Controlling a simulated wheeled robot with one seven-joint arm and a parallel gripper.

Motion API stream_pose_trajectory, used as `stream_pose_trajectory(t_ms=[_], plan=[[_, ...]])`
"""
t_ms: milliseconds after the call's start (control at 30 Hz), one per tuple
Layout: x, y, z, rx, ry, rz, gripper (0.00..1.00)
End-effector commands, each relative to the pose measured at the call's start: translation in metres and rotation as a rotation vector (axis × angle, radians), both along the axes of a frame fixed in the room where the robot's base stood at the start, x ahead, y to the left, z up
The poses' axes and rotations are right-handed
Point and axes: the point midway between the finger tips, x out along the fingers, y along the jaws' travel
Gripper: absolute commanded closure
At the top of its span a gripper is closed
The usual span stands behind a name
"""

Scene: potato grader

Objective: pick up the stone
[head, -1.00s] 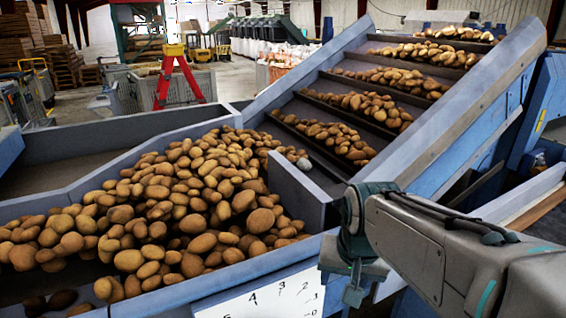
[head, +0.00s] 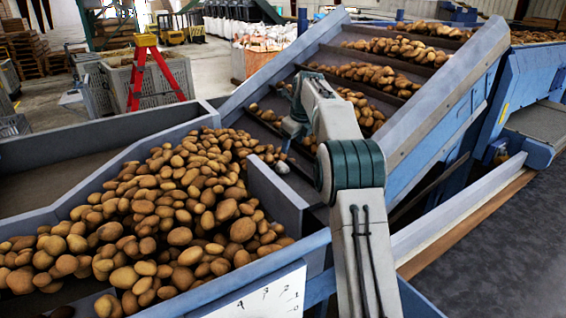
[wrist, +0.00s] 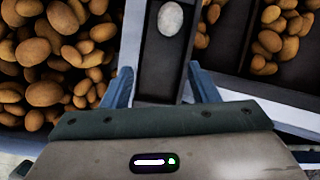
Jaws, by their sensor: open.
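The stone (head: 282,168) is a small pale grey lump at the foot of the sloping conveyor, at the right edge of the potato pile. In the wrist view the stone (wrist: 171,18) lies at the top, in a narrow dark channel, beyond my fingertips and a little right of the midline between them. My gripper (wrist: 162,85) is open and empty, its two blue fingers apart with the channel between them. In the head view my gripper (head: 287,147) is small and partly hidden by my arm, just above the stone.
Potatoes (head: 180,205) fill the hopper left of the stone. A blue-grey divider wall (head: 275,195) stands in front of it. The conveyor's raised side wall (head: 440,100) rises to the right, with more potatoes on its steps.

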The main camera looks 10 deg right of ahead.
Motion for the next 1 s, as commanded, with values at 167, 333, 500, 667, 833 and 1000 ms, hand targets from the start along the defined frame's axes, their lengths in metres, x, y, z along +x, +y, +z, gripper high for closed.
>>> stream_pose_trajectory(t_ms=[167,333,500,667,833,1000], plan=[[0.028,-0.004,-0.007,0.089,0.017,-0.206,0.46],[0.038,-0.004,-0.017,0.123,0.024,-0.280,0.46],[0.048,0.000,-0.045,0.126,0.028,-0.285,0.46],[0.059,0.004,-0.072,0.125,0.026,-0.284,0.46],[0.066,0.006,-0.089,0.125,0.023,-0.284,0.46],[0.069,0.009,-0.100,0.125,0.026,-0.283,0.46]])
